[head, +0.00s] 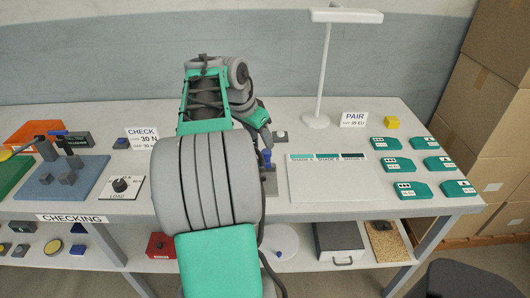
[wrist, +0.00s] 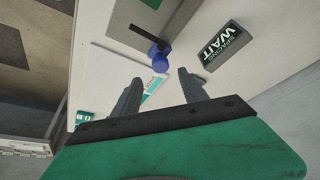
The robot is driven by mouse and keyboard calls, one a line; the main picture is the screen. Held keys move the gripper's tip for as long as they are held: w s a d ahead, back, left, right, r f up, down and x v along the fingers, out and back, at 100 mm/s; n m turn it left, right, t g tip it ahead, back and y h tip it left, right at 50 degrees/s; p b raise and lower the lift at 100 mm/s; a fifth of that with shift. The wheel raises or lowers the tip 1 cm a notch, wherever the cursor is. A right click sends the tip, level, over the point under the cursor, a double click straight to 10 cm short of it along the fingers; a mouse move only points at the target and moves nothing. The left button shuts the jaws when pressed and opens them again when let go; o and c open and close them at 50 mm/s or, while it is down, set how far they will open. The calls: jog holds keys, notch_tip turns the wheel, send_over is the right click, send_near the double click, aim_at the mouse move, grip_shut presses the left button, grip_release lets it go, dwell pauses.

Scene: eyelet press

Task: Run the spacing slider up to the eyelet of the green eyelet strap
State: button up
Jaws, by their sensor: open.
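My gripper (wrist: 159,76) is open in the wrist view, its two grey fingers apart with nothing seen between the tips. A blue knob-like part (wrist: 160,56) with a black bar (wrist: 150,40) stands just beyond the fingertips; it may belong to the spacing slider, but I cannot tell. A blue part (head: 266,158) also shows in the head view, beside my arm. A dark block (wrist: 224,45) reading "SPACING WAIT" is to the right of the fingers. I cannot make out the green eyelet strap or its eyelet; my arm hides part of the bench in the head view.
A white shade board (head: 335,182) lies right of my arm, with several green cards (head: 413,190) beyond it. A lamp (head: 318,120) stands behind. A blue-grey fixture plate (head: 60,180) and a load block (head: 121,187) are at left. The bench (head: 290,208) continues beneath.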

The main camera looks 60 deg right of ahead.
aim_at(266, 151)
jog(key=x, duration=0.6)
jog(key=shift+f, duration=0.3)
jog(key=shift+c, duration=0.2)
